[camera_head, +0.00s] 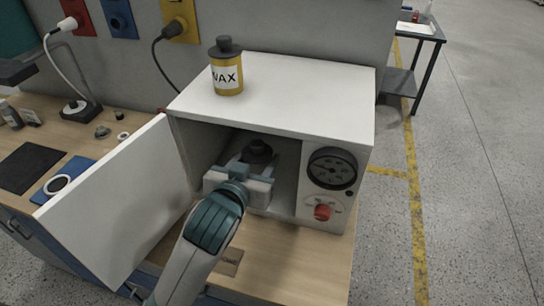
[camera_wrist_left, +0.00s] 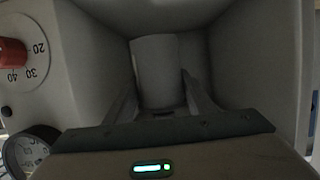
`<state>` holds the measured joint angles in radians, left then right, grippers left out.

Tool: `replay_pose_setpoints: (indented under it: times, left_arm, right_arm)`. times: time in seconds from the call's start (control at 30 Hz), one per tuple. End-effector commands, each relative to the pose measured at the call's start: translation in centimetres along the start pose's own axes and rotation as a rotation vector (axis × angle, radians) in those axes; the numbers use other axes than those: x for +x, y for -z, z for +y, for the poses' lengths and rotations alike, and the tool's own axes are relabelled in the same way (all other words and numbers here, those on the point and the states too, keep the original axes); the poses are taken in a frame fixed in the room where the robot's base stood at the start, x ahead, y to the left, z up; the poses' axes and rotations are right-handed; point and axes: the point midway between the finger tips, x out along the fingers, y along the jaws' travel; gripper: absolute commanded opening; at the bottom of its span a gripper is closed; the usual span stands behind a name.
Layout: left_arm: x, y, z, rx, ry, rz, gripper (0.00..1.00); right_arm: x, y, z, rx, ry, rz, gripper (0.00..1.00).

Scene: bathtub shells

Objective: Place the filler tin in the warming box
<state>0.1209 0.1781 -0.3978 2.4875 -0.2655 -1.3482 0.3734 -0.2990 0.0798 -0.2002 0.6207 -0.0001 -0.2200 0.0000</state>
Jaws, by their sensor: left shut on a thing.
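The white warming box (camera_head: 290,92) stands on the bench with its door (camera_head: 115,205) swung open to the left. My left gripper (camera_head: 255,166) reaches through the opening into the box. It is shut on a tin (camera_head: 258,150), taken as the filler tin, whose dark cap shows above the gripper in the head view. In the left wrist view, the tin is a plain grey cylinder (camera_wrist_left: 158,70) between the two fingers. Its label is not visible, and I cannot tell whether its base touches the box floor. My right gripper is not in view.
A yellow WAX tin (camera_head: 227,76) with a dark cap stands on the box's top. A dial (camera_head: 332,168) and red knob (camera_head: 322,212) are on the box front, right of the opening. The bench's left side holds a black mat (camera_head: 30,167) and small parts.

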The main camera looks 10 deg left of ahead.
Motion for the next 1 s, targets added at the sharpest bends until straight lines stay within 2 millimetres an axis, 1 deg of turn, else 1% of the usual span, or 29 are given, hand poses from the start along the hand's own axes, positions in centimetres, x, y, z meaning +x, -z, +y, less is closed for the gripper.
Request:
replay_pose_setpoints:
  times: [0.03, 0.1, 0.4, 0.5, 0.73, 1.0]
  left_arm:
    - [0.7, 0.4, 0.0, 0.001, 0.001, 0.005, 0.09]
    - [1.8, 1.0, -0.1, 0.002, 0.002, 0.003, 0.09]
    - [7.1, 2.7, -0.1, 0.002, 0.002, 0.003, 0.09]
    - [8.5, 3.1, -0.1, 0.000, 0.002, 0.003, 0.09]
    - [10.8, 3.7, -0.1, 0.000, 0.001, 0.004, 0.09]
    - [11.5, 1.3, -0.1, 0.000, 0.000, 0.000, 0.09]
  right_arm:
    - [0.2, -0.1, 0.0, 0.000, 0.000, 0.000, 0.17]
    - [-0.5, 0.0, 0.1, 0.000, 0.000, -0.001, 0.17]
    - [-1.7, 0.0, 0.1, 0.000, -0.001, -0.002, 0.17]
    - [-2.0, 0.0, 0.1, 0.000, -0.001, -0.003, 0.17]
    - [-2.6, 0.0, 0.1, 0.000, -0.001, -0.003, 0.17]
    - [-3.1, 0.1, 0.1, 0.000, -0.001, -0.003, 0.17]
